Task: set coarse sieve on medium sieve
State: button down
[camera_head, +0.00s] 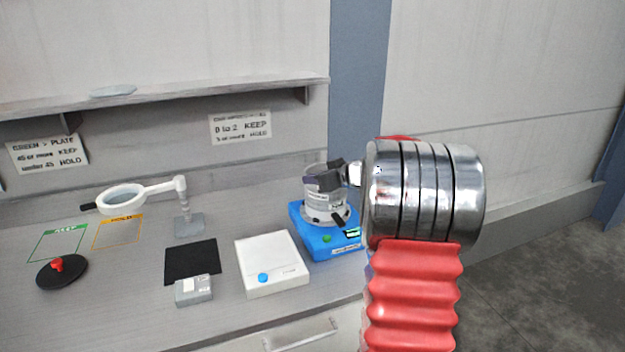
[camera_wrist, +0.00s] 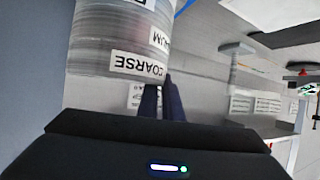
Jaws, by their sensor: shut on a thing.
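The coarse sieve (camera_wrist: 140,65), a grey band labelled COARSE, shows in the wrist view, at the end of a stack. The medium sieve (camera_wrist: 150,35) lies directly against it with its own partly cut-off label; I cannot tell whether they are fully seated. The stack (camera_head: 324,200) stands upright on the blue shaker base (camera_head: 318,240) in the head view. My gripper (camera_head: 332,172) is at the top of the stack, shut on the coarse sieve. Its dark fingertips (camera_wrist: 162,98) meet the sieve's edge beside the label. My wrist hides part of the stack's right side.
A white device (camera_head: 272,262) with a blue knob stands left of the shaker. Further left are a black mat (camera_head: 192,262), a small grey box (camera_head: 194,290), a magnifier (camera_head: 122,197) and a black lid with red knob (camera_head: 62,273). A shelf (camera_head: 170,95) runs above.

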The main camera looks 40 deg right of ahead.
jog(key=c, duration=1.9)
grip_release()
jog(key=shift+o, duration=0.2)
jog(key=shift+s, duration=0.1)
jog(key=v, duration=1.3)
jog(key=shift+s+r, duration=0.15)
jog(key=shift+s, duration=0.15)
jog(key=shift+d, duration=0.1)
